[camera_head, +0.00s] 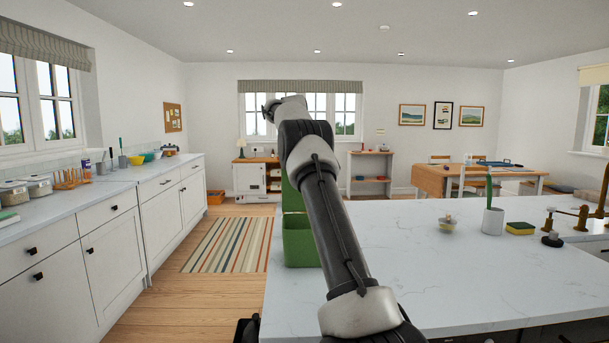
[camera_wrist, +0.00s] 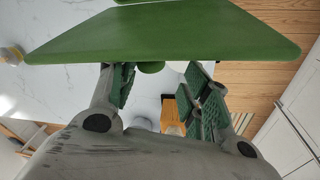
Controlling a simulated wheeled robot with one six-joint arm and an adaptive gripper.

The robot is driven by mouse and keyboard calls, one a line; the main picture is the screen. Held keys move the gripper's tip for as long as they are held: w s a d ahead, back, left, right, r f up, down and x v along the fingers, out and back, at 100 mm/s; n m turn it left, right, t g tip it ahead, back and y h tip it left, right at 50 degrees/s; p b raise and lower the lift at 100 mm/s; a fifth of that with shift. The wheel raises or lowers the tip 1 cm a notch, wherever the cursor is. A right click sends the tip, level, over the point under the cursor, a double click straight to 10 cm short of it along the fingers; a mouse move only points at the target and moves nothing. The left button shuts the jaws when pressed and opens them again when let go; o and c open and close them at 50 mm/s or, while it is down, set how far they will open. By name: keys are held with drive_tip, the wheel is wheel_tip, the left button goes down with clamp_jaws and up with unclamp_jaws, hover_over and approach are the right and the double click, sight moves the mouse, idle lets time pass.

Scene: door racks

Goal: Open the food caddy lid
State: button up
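The green food caddy (camera_head: 299,250) stands at the left edge of the white worktop in the head view, partly hidden by my arm. A green panel rises above its body there and looks like the lid (camera_head: 289,196) standing up; my arm hides much of it. In the wrist view a flat green panel, which looks like the lid (camera_wrist: 165,35), spans the top, with a small rounded green tab (camera_wrist: 151,67) below its edge. My gripper (camera_wrist: 160,82) has its two fingers apart, just below the panel. Whether they touch it I cannot tell. Nothing is between the pads.
The white worktop (camera_head: 420,270) holds a small jar (camera_head: 447,223), a white pot with a green plant (camera_head: 493,220), a sponge (camera_head: 520,229) and a brass tap (camera_head: 582,216) to the right. Open floor with a striped rug (camera_head: 230,245) lies left of the worktop.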

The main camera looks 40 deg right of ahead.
drive_tip(key=shift+s+d+r, duration=0.1)
drive_tip(key=shift+r, duration=0.1)
idle(0.3)
